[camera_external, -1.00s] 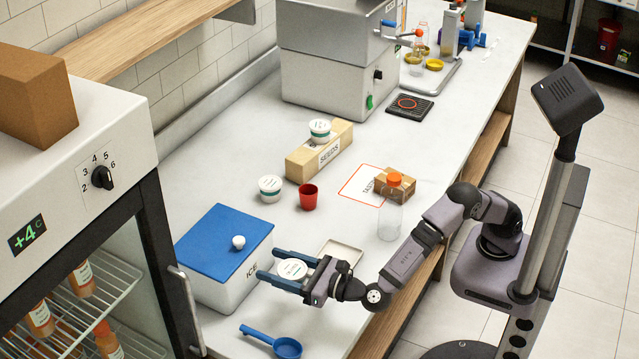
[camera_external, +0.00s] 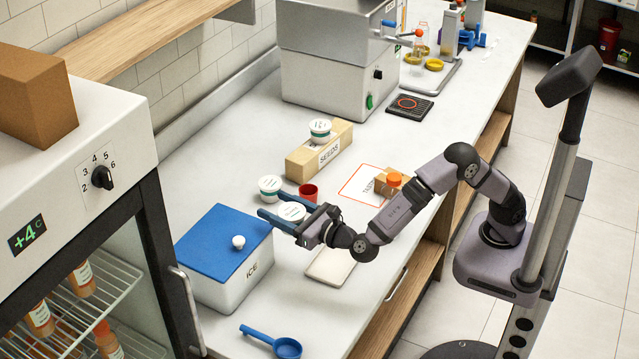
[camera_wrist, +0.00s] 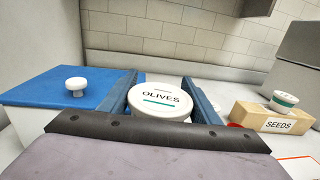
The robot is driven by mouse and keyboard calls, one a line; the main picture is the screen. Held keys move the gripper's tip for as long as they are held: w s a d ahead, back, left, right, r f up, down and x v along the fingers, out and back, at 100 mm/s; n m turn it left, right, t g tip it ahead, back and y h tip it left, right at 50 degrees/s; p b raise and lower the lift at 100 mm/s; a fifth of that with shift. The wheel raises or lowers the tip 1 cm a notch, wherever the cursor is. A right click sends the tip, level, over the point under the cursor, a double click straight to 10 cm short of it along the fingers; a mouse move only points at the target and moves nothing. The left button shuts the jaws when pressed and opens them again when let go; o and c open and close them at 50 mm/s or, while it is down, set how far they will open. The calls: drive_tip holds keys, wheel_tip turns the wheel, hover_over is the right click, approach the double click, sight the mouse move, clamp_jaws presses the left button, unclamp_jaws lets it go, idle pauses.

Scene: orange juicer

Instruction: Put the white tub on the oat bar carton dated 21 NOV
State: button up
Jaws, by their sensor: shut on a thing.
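My gripper (camera_external: 289,218) is shut on a white tub (camera_external: 291,211), holding it between its blue fingers above the counter. In the wrist view the held tub (camera_wrist: 160,101) has a white lid reading OLIVES with a green stripe. A small brown carton (camera_external: 380,187) stands in the red-outlined area, partly hidden by my arm; no date is legible on it. A second white tub (camera_external: 270,187) stands on the counter behind my gripper. A third white tub (camera_external: 320,131) sits on the long SEEDS carton (camera_external: 335,150), also in the wrist view (camera_wrist: 277,119).
A red cup (camera_external: 309,192) stands just beyond my gripper. A white ICE box (camera_external: 246,280) with a blue lid is at left. An orange-capped bottle (camera_external: 394,179) is mostly behind my arm. A flat tray (camera_external: 330,266) and blue scoop (camera_external: 286,347) lie nearer the front.

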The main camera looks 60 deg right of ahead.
drive_tip(key=d+r+m+g+h+p, duration=0.1)
drive_tip(key=d+r+m+h+p, duration=0.2)
drive_tip(key=d, duration=0.9)
drive_tip(key=d+r+g+h+p, duration=0.1)
drive_tip(key=d+r+h+p, duration=0.3)
drive_tip(key=d, duration=0.8)
drive_tip(key=d+r+m+g+p, duration=0.15)
drive_tip(key=d+p, duration=0.35)
drive_tip(key=d, duration=0.7)
drive_tip(key=m+h+p, duration=0.2)
drive_tip(key=p, duration=0.5)
hover_over(389, 171)
wheel_tip(389, 171, down, 6)
drive_tip(key=shift+n, duration=0.25)
drive_tip(key=shift+a+f+b, duration=0.1)
drive_tip(key=shift+f+b, duration=0.45)
drive_tip(key=shift+f, duration=2.65)
drive_tip(key=shift+f, duration=0.1)
drive_tip(key=shift+f, duration=1.8)
